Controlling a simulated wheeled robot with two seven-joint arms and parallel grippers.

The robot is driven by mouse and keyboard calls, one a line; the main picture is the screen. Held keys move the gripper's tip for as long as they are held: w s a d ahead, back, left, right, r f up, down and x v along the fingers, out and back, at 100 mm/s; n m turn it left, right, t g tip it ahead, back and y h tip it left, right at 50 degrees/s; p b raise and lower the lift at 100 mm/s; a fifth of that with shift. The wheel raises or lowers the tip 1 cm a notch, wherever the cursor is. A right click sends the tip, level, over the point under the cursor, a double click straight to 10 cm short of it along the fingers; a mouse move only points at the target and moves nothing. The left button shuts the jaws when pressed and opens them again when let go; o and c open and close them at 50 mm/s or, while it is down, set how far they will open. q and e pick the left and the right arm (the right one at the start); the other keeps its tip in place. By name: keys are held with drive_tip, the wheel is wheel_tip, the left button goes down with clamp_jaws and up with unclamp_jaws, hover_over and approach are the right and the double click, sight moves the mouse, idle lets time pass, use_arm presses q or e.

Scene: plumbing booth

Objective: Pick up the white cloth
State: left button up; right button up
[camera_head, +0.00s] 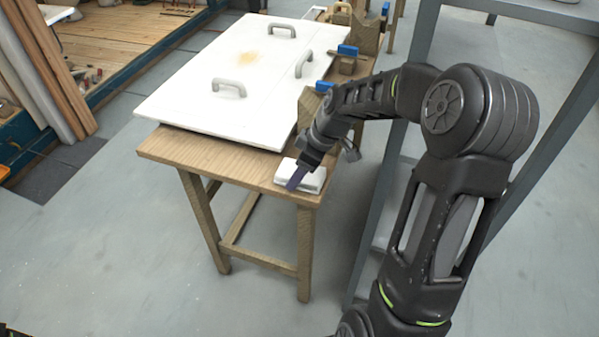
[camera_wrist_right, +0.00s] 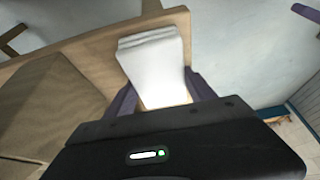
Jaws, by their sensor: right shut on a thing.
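The folded white cloth (camera_head: 312,179) is at the near right corner of the wooden table (camera_head: 221,158). My right gripper (camera_head: 296,178) comes down over it from above, with a purple finger against it. In the right wrist view the cloth (camera_wrist_right: 154,68) lies between the two purple fingers of the gripper (camera_wrist_right: 160,95), which is shut on it. Its layered far end sticks out beyond the fingers. I cannot tell whether the cloth is lifted off the table. My left gripper is not in view.
A large white panel (camera_head: 215,95) with grey handles and a brownish stain covers most of the table. Blue-handled clamps (camera_head: 347,50) stand along its right side. A grey metal frame (camera_head: 372,228) stands close to the right of the table. The floor in front is clear.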

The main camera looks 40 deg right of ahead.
wheel_tip(320, 180, up, 10)
drive_tip(key=shift+f, duration=0.1)
idle(0.6)
drive_tip(key=o, duration=0.9)
drive_tip(key=shift+c, duration=0.2)
drive_tip(key=c, duration=0.7)
drive_tip(key=w+a+f+m+h, duration=0.1)
drive_tip(key=w+a+m, duration=0.1)
drive_tip(key=a, duration=0.3)
drive_tip(key=w+a+m, duration=0.2)
drive_tip(key=w+a, duration=0.1)
drive_tip(key=a, duration=0.3)
drive_tip(key=w+a+f+m+t+h, duration=0.1)
drive_tip(key=w+a+m, duration=0.2)
drive_tip(key=a, duration=0.3)
drive_tip(key=shift+f+h, duration=0.3)
